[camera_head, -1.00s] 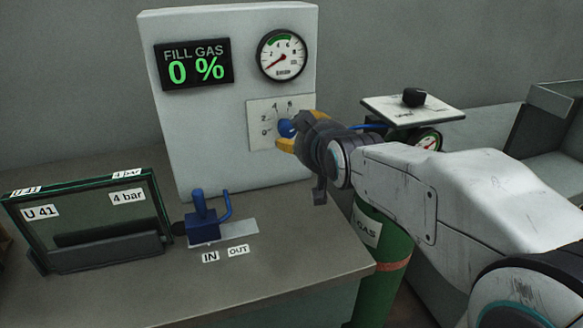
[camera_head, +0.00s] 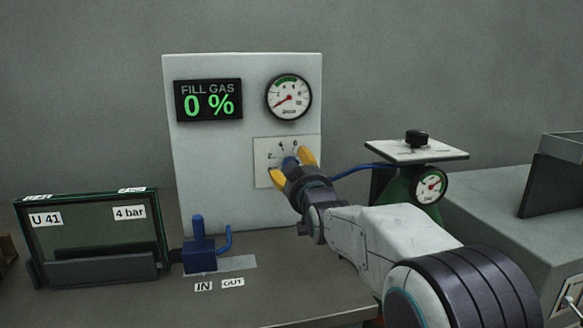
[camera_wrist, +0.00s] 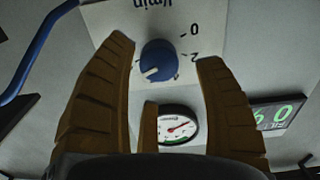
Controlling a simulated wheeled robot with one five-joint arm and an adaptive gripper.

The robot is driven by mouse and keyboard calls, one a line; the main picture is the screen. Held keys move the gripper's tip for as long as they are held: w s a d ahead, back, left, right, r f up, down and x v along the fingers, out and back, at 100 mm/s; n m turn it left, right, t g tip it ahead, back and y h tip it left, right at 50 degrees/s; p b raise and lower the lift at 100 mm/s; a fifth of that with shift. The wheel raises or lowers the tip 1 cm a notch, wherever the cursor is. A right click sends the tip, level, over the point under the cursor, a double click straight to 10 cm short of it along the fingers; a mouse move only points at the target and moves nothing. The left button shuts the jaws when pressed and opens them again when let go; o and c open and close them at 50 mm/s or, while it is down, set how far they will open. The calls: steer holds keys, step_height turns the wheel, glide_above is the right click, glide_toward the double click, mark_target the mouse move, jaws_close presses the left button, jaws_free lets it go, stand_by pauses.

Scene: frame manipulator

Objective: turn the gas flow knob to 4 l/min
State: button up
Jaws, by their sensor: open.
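The blue gas flow knob (camera_wrist: 158,60) sits on a white scale plate (camera_head: 262,150) on the panel. The wrist view shows the plate upside down, with 0 and 2 beside the knob. The knob's white mark points down-left there, away from 0; the number it points at is hidden. In the head view the knob (camera_head: 290,162) is partly covered by my gripper (camera_head: 292,165). My gripper is open, its yellow-brown fingers on either side of the knob, with a third finger below it in the wrist view. I cannot tell whether they touch it.
The panel carries a display (camera_head: 208,100) reading FILL GAS 0 % and a round gauge (camera_head: 289,97). A blue valve (camera_head: 199,250) and a framed glass unit (camera_head: 95,235) stand on the bench.

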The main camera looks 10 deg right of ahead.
steer(key=shift+w, duration=1.7)
steer(key=shift+c, duration=0.4)
steer(key=shift+r, duration=0.15)
steer(key=c, duration=1.1)
